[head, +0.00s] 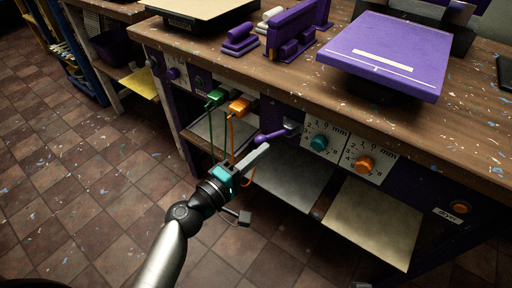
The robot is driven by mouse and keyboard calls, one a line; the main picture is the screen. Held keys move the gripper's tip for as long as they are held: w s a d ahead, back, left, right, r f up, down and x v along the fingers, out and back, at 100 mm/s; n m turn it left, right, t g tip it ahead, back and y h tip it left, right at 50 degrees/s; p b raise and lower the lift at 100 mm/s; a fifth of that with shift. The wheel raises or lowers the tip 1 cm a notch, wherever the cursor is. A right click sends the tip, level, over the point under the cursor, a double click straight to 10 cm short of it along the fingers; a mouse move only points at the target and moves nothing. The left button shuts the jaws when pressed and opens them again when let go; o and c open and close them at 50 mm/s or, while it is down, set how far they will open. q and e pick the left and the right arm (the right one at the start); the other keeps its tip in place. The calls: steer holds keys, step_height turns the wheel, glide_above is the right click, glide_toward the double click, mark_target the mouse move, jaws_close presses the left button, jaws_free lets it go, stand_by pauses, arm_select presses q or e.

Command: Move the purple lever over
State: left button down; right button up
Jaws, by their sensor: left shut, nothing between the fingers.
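The purple lever (271,135) sticks out to the left from its mount on the bench's front panel, between the orange plug and the teal dial. My left gripper (262,152) is in front of the panel, just below the lever. Its fingers are shut with nothing seen between them. Its tip looks close to the lever, but I cannot tell whether they touch. My right gripper is not in view.
An orange plug (239,105) and a green plug (215,97) with hanging cables sit left of the lever. A teal dial (319,142) and an orange dial (364,164) are to its right. A purple hinged screen (386,50) lies on the bench top. Open shelves are below.

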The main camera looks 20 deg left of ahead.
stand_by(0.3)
arm_select(q)
steer(key=shift+s+d, duration=0.4)
steer(key=shift+s, duration=0.05)
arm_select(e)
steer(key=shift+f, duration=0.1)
arm_select(q)
steer(key=c, duration=1.1)
jaws_free()
steer(key=shift+b+v, duration=1)
steer(key=shift+v, duration=6.6)
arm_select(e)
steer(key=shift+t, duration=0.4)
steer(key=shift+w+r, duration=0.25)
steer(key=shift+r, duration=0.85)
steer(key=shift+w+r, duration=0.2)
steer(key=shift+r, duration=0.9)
